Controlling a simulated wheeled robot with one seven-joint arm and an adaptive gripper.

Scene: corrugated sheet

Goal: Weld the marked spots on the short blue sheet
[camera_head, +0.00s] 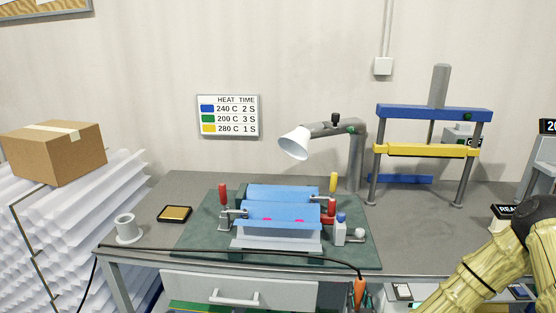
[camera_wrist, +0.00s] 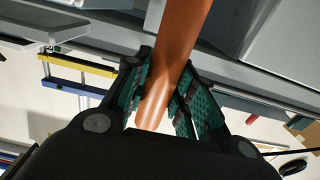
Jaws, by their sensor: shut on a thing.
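A blue corrugated sheet (camera_head: 255,211) lies clamped on a fixture on the green mat (camera_head: 200,235), with pink marked spots (camera_head: 299,221) on its front face. Another blue piece (camera_head: 285,192) lies just behind it; I cannot tell which is shorter. The welding tool's orange handle (camera_head: 360,291) is upright at the bench's front edge, with a black cable at its top. My gripper (camera_wrist: 165,95) is shut on this handle, which also shows between the teal finger pads in the wrist view (camera_wrist: 180,40). The tool's tip is not visible.
A wall chart (camera_head: 228,116) reads blue 240 C 2 S, green 200 C 3 S, yellow 280 C 1 S. Red-handled clamps (camera_head: 223,195), a lamp (camera_head: 295,143) and small bottles (camera_head: 340,229) surround the sheet. A press (camera_head: 433,113) stands at right. The black cable (camera_head: 230,252) runs along the front edge.

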